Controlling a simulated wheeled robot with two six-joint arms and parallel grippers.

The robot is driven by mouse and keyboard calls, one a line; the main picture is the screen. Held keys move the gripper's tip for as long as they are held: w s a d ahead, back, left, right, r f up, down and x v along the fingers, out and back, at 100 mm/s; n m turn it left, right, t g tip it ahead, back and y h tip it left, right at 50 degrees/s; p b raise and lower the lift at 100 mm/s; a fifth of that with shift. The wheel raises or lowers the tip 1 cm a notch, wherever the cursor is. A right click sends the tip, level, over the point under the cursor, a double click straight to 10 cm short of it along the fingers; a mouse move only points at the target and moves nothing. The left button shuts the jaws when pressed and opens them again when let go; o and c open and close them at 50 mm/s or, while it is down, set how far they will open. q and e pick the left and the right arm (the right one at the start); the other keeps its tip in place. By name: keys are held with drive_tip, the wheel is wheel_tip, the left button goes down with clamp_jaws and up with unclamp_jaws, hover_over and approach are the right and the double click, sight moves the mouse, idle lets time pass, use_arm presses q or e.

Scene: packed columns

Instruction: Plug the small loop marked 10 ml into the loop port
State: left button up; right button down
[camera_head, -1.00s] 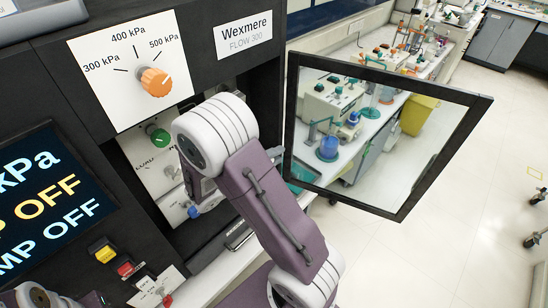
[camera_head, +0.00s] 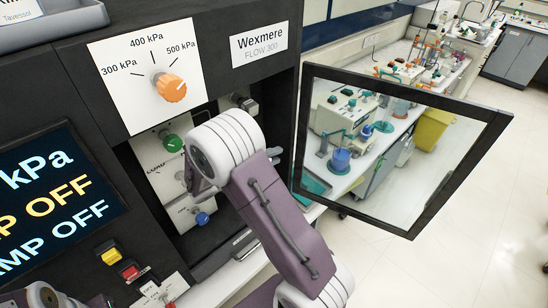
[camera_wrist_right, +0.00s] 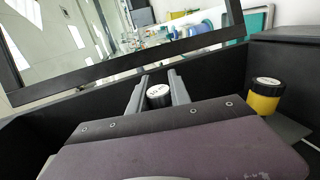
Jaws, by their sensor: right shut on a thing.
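My right gripper (camera_wrist_right: 158,84) is shut on a small black cylinder (camera_wrist_right: 158,97) with a white marked top. The marking is too small to read, so I cannot tell whether it says 10 ml. In the head view, my right arm reaches into the open bay (camera_head: 268,98) of the Wexmere machine and hides the gripper's tips and what they hold. A panel (camera_head: 160,165) inside the bay is partly visible, with a green knob (camera_head: 173,143) and a blue knob (camera_head: 202,218). I cannot tell which fitting is the loop port. My left gripper is not in view.
A yellow cylinder (camera_wrist_right: 264,101) with a black, white-topped cap stands right of the gripper in the wrist view. The framed glass door (camera_head: 402,150) is swung open to the right.

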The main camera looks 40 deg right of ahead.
idle(0.3)
drive_tip(key=shift+b, duration=0.3)
idle(0.4)
drive_tip(key=shift+b, duration=0.35)
idle(0.4)
drive_tip(key=shift+w+a+b, duration=0.1)
drive_tip(key=shift+w+b, duration=0.45)
drive_tip(key=shift+w, duration=1.1)
